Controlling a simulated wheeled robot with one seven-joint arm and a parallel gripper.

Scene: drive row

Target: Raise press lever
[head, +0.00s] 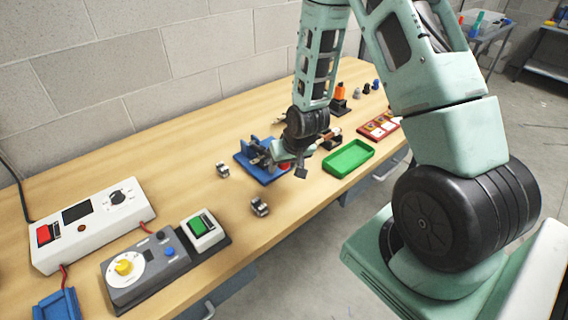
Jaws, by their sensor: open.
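A small press with a blue base (262,172) stands on the wooden bench in the middle of the head view. Its upper part is dark and blue, and my wrist covers its right side. I cannot make out the lever or its angle clearly. My gripper (291,170) is just right of the press, low over the bench. It is open. A small bit of red shows between the press and my gripper, and I cannot tell whether the gripper touches the press.
A green tray (348,159) lies right of my gripper. Small metal parts (260,207) (223,170) lie in front and left of the press. A white power box (90,225) and a grey control box (145,272) stand at the left. A block wall runs behind.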

